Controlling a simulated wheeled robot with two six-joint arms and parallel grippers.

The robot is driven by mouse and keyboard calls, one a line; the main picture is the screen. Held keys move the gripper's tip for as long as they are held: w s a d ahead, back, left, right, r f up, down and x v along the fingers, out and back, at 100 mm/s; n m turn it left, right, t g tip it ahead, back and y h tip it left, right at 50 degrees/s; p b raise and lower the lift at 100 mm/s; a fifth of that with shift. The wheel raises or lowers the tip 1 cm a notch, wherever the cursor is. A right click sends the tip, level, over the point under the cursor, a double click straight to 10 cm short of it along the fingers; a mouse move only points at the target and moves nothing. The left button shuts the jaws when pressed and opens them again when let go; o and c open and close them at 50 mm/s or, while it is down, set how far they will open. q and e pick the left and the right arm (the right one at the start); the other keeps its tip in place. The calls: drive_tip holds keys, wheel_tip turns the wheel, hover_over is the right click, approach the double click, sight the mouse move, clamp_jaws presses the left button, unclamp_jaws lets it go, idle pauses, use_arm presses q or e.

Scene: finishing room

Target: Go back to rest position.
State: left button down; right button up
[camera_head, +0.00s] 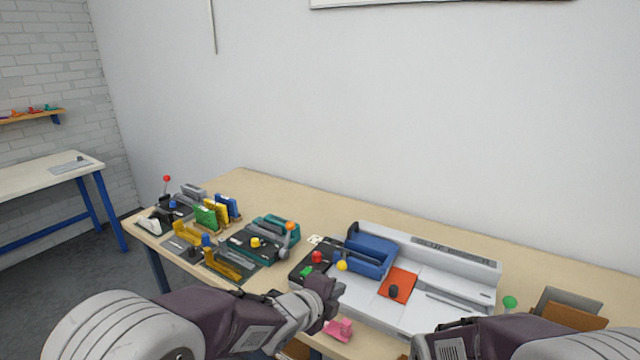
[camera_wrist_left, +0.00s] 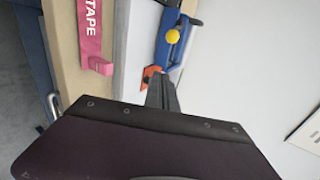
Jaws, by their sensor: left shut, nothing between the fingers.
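My left gripper (camera_head: 330,290) comes in from the left over the front edge of the wooden table (camera_head: 240,180). It is shut and empty, a little in front of the white machine with the blue part. In the left wrist view its fingers (camera_wrist_left: 162,92) are together, with nothing between them. My right arm (camera_head: 520,338) shows at the bottom right. The right gripper's fingers are not clearly visible.
The white machine (camera_head: 450,308) carries a blue block (camera_head: 372,252) and an orange plate (camera_head: 398,284). A pink tape piece (camera_head: 340,330) lies near the front edge. Several small devices (camera_head: 205,240) crowd the left end. A green knob (camera_head: 509,302) stands at right.

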use_arm(q)
drive_tip(key=a+r+n+y+p, duration=0.1)
drive_tip(key=a+n+y+p, duration=0.35)
drive_tip(key=a, duration=1.25)
drive_tip(key=s+a+f+n+g+y, duration=0.1)
drive_tip(key=s+a+f+n+g, duration=0.2)
drive_tip(key=s+n, duration=0.7)
drive_tip(key=s+a+f+n+g+y+b, duration=0.1)
drive_tip(key=s+a+f+n+g, duration=0.3)
drive_tip(key=s+n, duration=0.7)
wheel_tip(320, 180, down, 2)
drive_tip(key=shift+s+a+f+g, duration=0.15)
drive_tip(key=shift+s+g, duration=0.1)
drive_tip(key=shift+g, duration=0.75)
use_arm(e)
wheel_tip(320, 180, up, 4)
drive_tip(key=shift+a+r, duration=0.1)
drive_tip(key=shift+r, duration=0.15)
use_arm(q)
drive_tip(key=shift+y, duration=0.25)
use_arm(e)
drive_tip(key=shift+o, duration=0.3)
